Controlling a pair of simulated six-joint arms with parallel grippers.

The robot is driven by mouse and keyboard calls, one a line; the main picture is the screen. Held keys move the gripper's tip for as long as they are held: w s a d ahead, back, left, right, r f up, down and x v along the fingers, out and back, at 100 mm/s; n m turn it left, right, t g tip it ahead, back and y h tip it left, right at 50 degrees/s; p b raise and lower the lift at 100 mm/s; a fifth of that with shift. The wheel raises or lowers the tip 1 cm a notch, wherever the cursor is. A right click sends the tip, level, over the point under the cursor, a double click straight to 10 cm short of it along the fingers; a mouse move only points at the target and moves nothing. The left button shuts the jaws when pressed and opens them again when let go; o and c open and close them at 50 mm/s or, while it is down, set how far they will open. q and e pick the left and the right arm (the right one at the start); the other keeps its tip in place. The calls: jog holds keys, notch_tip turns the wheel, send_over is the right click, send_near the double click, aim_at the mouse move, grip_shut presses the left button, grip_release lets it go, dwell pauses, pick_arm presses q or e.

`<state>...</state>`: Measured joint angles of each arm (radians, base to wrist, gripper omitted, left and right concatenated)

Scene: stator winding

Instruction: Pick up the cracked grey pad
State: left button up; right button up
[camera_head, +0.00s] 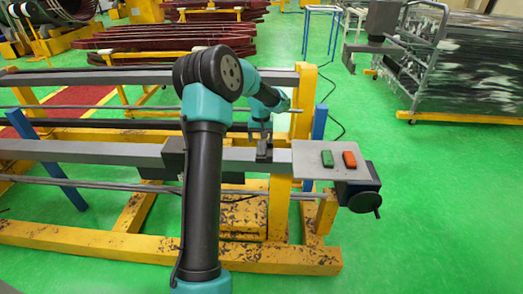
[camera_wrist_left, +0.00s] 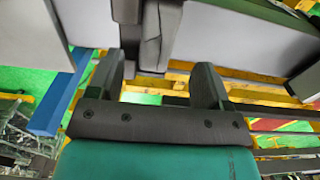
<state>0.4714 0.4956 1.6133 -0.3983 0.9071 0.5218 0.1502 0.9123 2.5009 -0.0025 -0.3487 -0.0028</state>
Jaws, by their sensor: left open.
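My left gripper (camera_head: 262,138) reaches over the grey beam from the left and points down at a small dark grey block (camera_head: 264,153) on it. In the left wrist view the gripper (camera_wrist_left: 158,68) has its two fingers wide apart with nothing held between them. A dark grey block (camera_wrist_left: 160,30) with seam-like lines lies just beyond the fingertips, roughly between them. My right gripper is not in view.
The grey beam (camera_head: 110,151) lies on a yellow frame (camera_head: 150,245).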

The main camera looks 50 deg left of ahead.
aim_at(262, 147)
pick_arm(q)
jog(key=f, duration=0.5)
jog(key=shift+w, duration=0.25)
jog(key=c, duration=1)
jog(key=shift+r, duration=1.25)
jog(key=shift+s+d+r, duration=0.2)
jog(key=shift+s+r, duration=0.05)
jog(key=shift+r, duration=0.35)
jog(key=s+d, duration=0.3)
jog(key=d, duration=0.1)
jog(key=s+d+r, duration=0.1)
jog(key=s+d, duration=0.6)
jog(key=shift+d+r, duration=0.2)
jog(key=shift+d, duration=0.1)
